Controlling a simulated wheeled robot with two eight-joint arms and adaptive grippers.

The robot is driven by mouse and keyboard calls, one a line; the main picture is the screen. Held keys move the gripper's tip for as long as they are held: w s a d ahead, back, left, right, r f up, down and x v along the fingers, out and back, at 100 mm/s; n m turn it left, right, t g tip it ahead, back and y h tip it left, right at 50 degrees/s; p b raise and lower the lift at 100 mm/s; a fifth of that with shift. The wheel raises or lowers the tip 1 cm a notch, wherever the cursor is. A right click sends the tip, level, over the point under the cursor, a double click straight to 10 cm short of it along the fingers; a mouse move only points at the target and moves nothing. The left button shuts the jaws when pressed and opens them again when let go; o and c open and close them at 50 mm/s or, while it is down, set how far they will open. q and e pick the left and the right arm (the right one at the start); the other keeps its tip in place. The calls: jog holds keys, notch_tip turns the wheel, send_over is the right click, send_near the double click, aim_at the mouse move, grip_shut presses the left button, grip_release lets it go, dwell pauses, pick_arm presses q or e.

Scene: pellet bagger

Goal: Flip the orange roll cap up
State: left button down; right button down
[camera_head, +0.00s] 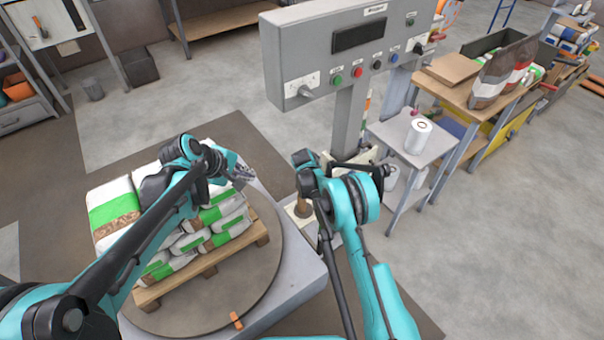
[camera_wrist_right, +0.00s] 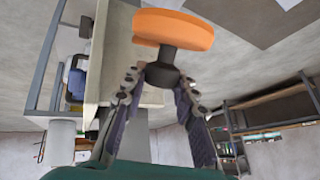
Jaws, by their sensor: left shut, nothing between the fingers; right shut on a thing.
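The orange roll cap (camera_wrist_right: 175,28) is a thick round disc on a short dark stem, at the top of the right wrist view. My right gripper (camera_wrist_right: 163,77) is shut on the dark stem just below the disc. In the head view my right arm hides its own fingers and I cannot make out the cap there. My left gripper (camera_head: 243,174) is shut and empty, over the right edge of the stacked bags (camera_head: 220,215), apart from the cap.
The bags stand on a wooden pallet (camera_head: 150,296) on a round turntable (camera_head: 215,312). A grey control box (camera_head: 342,85) on a post stands behind my right arm. A side table (camera_head: 390,131) carries a white roll (camera_head: 418,136). Floor at the right is clear.

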jog(key=shift+d, duration=0.1)
pick_arm(q)
jog(key=w+f+n+h, duration=0.6)
jog(key=w+f+n, duration=0.6)
jog(key=w+f, duration=0.5)
jog(key=x, duration=1.3)
jog(key=s+x, duration=0.1)
jog(key=x, duration=0.6)
jog(key=shift+d+f, duration=0.15)
jog(key=shift+f, duration=0.35)
jog(key=shift+w+d+r+y, duration=0.4)
jog(key=shift+d+y, duration=0.1)
jog(key=shift+d, duration=0.1)
jog(key=shift+d, duration=0.15)
pick_arm(e)
jog(key=c, duration=1.2)
grip_release()
pick_arm(q)
jog(key=shift+s, duration=0.1)
pick_arm(e)
jog(key=shift+o, duration=0.2)
